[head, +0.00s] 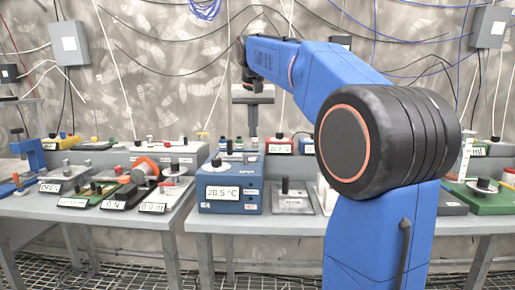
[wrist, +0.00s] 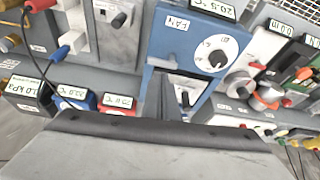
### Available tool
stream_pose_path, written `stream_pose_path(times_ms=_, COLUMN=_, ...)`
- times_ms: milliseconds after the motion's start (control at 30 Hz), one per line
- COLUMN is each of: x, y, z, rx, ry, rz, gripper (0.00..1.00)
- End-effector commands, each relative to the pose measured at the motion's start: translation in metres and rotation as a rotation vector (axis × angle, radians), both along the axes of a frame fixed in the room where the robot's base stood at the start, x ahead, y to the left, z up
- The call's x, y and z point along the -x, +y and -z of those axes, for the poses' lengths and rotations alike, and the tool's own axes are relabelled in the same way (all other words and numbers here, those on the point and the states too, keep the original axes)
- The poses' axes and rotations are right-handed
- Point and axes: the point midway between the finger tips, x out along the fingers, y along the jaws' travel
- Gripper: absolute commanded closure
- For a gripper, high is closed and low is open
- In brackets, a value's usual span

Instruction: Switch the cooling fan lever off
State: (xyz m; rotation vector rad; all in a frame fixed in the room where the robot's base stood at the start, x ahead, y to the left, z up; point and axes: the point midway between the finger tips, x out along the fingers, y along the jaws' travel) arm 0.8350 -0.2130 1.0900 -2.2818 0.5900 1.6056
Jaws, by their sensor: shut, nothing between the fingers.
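A blue box (wrist: 165,47) with a label that reads FAN carries a round white dial (wrist: 233,45) with a black knob (wrist: 217,58) on it in the wrist view. The small marks around the dial are too blurred to read surely. In the head view the same blue box (head: 230,207) shows a 20.5 °C display and stands on the bench. My gripper (head: 252,132) hangs above and behind this box in the head view. In the wrist view my gripper (wrist: 163,82) is shut and empty, in front of the box's lower left part, apart from the knob in the picture.
A grey plate with a black knob (head: 285,185) stands right of the blue box. Several small devices with displays crowd both benches (head: 205,224). An orange-handled valve (head: 146,166) is to the left. Cables hang on the wall behind.

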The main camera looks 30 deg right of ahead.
Motion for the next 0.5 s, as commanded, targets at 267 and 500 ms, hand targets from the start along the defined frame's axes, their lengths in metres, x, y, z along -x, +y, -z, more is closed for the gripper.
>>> stream_pose_path(times_ms=267, x=-0.039, y=-0.029, z=-0.018, rx=-0.003, ry=0.005, rz=0.071, gripper=1.00)
stream_pose_path(times_ms=500, x=-0.046, y=-0.035, z=-0.022, rx=-0.004, ry=0.007, rz=0.088, gripper=1.00)
